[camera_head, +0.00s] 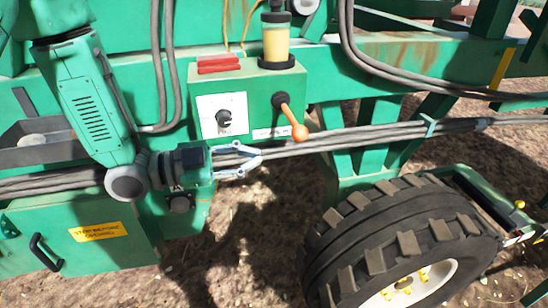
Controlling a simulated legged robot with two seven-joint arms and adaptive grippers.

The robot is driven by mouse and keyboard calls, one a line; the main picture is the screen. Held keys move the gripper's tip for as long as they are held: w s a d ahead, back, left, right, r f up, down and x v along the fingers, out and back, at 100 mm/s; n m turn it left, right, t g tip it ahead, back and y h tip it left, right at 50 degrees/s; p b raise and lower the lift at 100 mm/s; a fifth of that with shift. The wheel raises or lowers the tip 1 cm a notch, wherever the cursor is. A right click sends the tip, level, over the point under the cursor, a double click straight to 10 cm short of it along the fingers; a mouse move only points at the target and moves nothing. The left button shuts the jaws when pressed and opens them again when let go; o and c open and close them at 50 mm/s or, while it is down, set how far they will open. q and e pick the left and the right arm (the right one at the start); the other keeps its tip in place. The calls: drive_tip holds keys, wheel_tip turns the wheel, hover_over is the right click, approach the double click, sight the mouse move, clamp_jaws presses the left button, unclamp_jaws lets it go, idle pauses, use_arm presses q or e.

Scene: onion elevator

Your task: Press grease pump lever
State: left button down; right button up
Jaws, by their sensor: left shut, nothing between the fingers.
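The grease pump lever (291,119) is a short dark-pivoted arm with an orange knob, on the front of a green pump box (255,93). It slants down to the right. A reservoir with yellow grease (276,42) stands on top of the box. My left gripper (258,158) is shut and empty. In the picture it is below the box and to the left of the orange knob, apart from it. My right gripper is not in the view.
A white panel with a black knob (223,118) is on the box's left face. Grey hoses (380,133) run across behind the gripper. A large tyre (400,235) is at the lower right. A green cabinet with a black handle (46,252) is at the lower left.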

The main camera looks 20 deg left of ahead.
use_arm(q)
drive_tip(key=shift+s+a+r, duration=0.2)
drive_tip(key=shift+s+a, duration=0.3)
drive_tip(key=shift+s, duration=0.1)
drive_tip(key=shift+s+a+r, duration=0.15)
drive_tip(key=shift+s+a, duration=0.35)
drive_tip(key=shift+s, duration=0.1)
idle(0.6)
